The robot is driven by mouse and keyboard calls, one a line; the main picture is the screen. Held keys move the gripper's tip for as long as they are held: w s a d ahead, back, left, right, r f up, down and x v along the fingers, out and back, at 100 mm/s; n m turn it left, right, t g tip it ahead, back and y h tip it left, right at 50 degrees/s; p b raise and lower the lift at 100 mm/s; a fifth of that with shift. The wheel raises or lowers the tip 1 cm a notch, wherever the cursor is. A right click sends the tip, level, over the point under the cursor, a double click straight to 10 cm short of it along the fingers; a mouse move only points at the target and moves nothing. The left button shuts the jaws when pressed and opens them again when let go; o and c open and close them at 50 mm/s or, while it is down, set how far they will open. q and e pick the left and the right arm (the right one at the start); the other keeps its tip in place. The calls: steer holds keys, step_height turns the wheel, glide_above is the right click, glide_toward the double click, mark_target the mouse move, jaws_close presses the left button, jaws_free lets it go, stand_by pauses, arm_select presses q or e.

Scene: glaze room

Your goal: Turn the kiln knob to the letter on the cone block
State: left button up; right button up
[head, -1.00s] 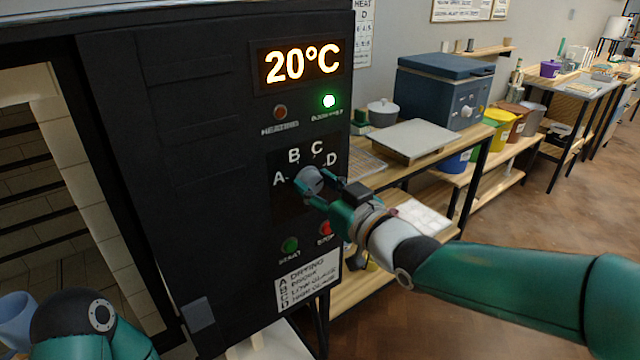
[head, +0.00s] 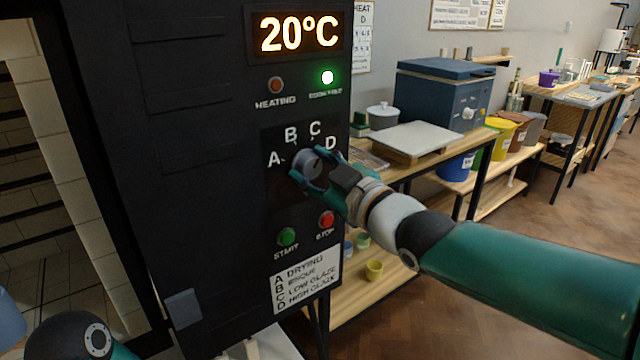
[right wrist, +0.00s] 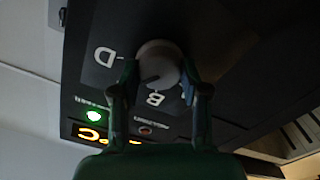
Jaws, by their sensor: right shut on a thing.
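The kiln knob (head: 309,163) is a round grey knob on the black control panel, with the letters A, B, C and D in an arc around its top. My right gripper (head: 314,167) is shut on the knob, one finger on each side. In the right wrist view the knob (right wrist: 158,62) sits between the fingertips, with D and B readable beside it and C and A hidden. A dark mark shows on its face, but I cannot tell which letter it points to. My left gripper is out of view. I cannot make out the cone block.
The display (head: 298,33) reads 20°C, and a green lamp (head: 327,77) is lit. Green start (head: 287,237) and red stop (head: 326,219) buttons sit below the knob. A legend plate (head: 305,281) is under them. A bench (head: 468,150) stands at right.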

steer(key=shift+r+n+b, duration=0.15)
steer(key=shift+n+b, duration=0.6)
steer(key=shift+n, duration=0.55)
steer(key=o, duration=0.9)
steer(key=shift+o, duration=1.1)
steer(key=shift+w+a, duration=0.15)
steer(key=shift+w, duration=0.05)
steer(key=shift+s+f, duration=0.1)
steer(key=shift+f, duration=0.1)
steer(key=v, duration=1.2)
